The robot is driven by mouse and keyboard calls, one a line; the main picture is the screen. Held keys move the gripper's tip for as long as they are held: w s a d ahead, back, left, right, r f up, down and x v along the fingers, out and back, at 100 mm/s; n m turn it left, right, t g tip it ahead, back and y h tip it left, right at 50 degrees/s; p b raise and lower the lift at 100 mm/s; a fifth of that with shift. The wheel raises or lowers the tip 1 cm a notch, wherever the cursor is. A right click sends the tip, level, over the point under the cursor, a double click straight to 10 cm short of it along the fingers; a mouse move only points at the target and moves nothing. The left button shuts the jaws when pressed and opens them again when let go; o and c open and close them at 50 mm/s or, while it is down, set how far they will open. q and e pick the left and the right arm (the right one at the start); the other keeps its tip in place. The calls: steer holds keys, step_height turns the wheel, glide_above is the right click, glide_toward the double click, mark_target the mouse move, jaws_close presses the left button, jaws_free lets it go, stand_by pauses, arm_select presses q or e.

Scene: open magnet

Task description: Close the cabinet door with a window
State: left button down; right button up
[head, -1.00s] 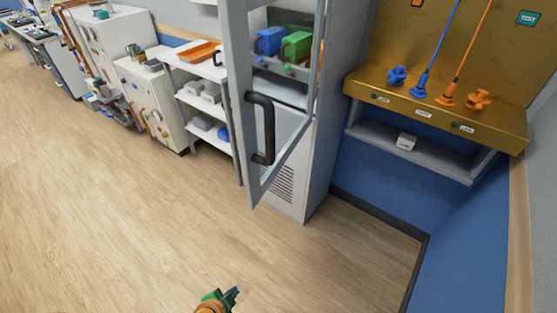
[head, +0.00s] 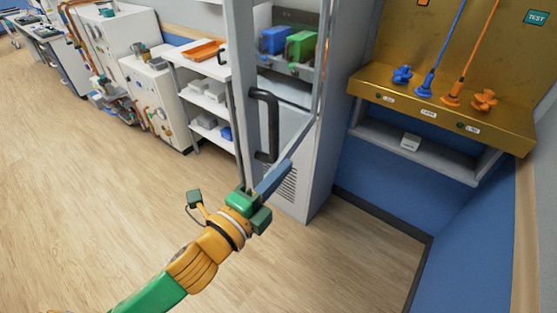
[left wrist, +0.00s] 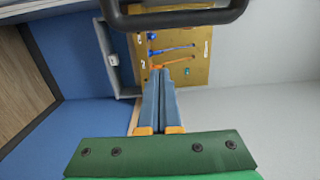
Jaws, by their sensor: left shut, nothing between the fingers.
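The cabinet door (head: 239,90) is a grey frame around a clear window, with a black bar handle (head: 266,125). It stands open, swung out from the tall grey cabinet (head: 318,175). Blue and green items show inside, behind it. My left gripper (head: 287,165) is shut and empty, low at the door, just below and right of the handle. Its fingers overlap the door's lower part; contact cannot be told. In the left wrist view the closed fingers (left wrist: 160,75) point ahead, and the handle (left wrist: 180,17) crosses the top. My right gripper is not in view.
A gold panel (head: 440,107) with blue and orange fittings is on the right, above a grey shelf (head: 420,150) and a blue wall. White shelves (head: 205,95) stand left of the cabinet. The wooden floor (head: 90,200) is clear at the left and front.

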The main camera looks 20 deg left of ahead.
arm_select(q)
steer(key=w, duration=0.1)
steer(key=w+a, duration=0.1)
steer(key=w, duration=0.1)
steer(key=w+a, duration=0.1)
steer(key=w, duration=0.1)
steer(key=shift+w+a, duration=0.1)
steer(key=shift+w, duration=0.1)
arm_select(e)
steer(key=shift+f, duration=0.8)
